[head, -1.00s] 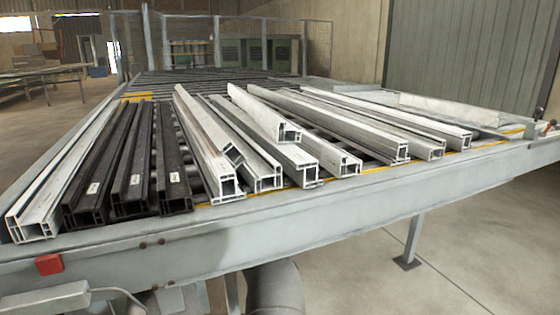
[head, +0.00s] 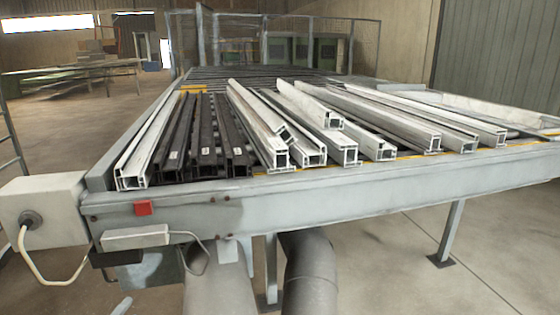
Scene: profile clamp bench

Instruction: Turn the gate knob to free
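I see no part that I can name as the gate knob for certain. A pale grey box (head: 42,212) is fixed at the left front corner of the bench (head: 330,205), with a dark round fitting (head: 30,221) on its face and a cable running from it. A flat grey box (head: 135,238) with a thin cable is below the red block. Neither of my grippers is in view.
White profiles (head: 345,150) and dark profiles (head: 205,160) lie lengthwise on the bench, their ends towards me. A bench leg (head: 450,232) stands at the right. The floor (head: 385,275) at the front right is clear. Mesh fencing (head: 368,45) stands behind.

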